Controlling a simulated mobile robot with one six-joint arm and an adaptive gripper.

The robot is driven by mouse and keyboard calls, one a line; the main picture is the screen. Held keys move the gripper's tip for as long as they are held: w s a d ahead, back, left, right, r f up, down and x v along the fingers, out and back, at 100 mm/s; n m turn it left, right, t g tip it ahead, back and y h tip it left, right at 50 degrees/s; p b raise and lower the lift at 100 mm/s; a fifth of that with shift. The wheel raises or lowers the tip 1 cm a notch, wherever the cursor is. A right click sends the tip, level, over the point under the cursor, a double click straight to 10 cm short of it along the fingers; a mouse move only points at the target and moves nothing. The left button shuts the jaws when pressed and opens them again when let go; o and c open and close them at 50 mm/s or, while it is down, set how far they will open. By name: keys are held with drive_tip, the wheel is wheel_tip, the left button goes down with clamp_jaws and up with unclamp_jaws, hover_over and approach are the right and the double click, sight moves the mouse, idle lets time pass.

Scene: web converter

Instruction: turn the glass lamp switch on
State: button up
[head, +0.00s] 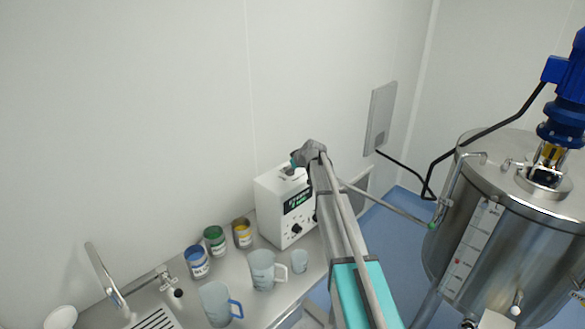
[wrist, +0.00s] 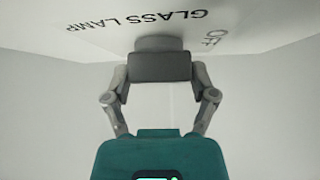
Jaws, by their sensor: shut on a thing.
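In the wrist view my gripper (wrist: 159,66) is shut, its fingertips at a round grey switch knob (wrist: 158,43) on a white face. The fingertips hide most of the knob, so its pointing direction cannot be read. The face bears the printed words GLASS LAMP (wrist: 160,20), seen upside down, with OFF to the right of the knob. In the head view my teal and grey gripper (head: 294,161) is at the top of a white box-shaped device (head: 268,207). The switch itself is hidden there.
A sink tap (head: 105,275) is at the lower left. A large steel tank (head: 480,220) is at the right. A grey panel (head: 380,117) hangs on the wall.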

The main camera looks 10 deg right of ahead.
drive_tip(key=m+t+h, duration=0.1)
drive_tip(key=m+h, duration=0.1)
drive_tip(key=m, duration=0.2)
drive_tip(key=shift+h, duration=0.4)
drive_tip(key=m+h, duration=0.3)
drive_tip(key=m, duration=0.1)
drive_tip(key=shift+w, duration=0.15)
drive_tip(key=m+h, duration=0.2)
drive_tip(key=m+g+h, duration=0.1)
drive_tip(key=m+h, duration=0.1)
drive_tip(key=m, duration=0.1)
drive_tip(key=shift+m+g, duration=0.3)
drive_tip(key=shift+m+g+h, duration=1)
drive_tip(key=shift+m, duration=0.7)
drive_tip(key=o, duration=1)
drive_tip(key=shift+o, duration=0.2)
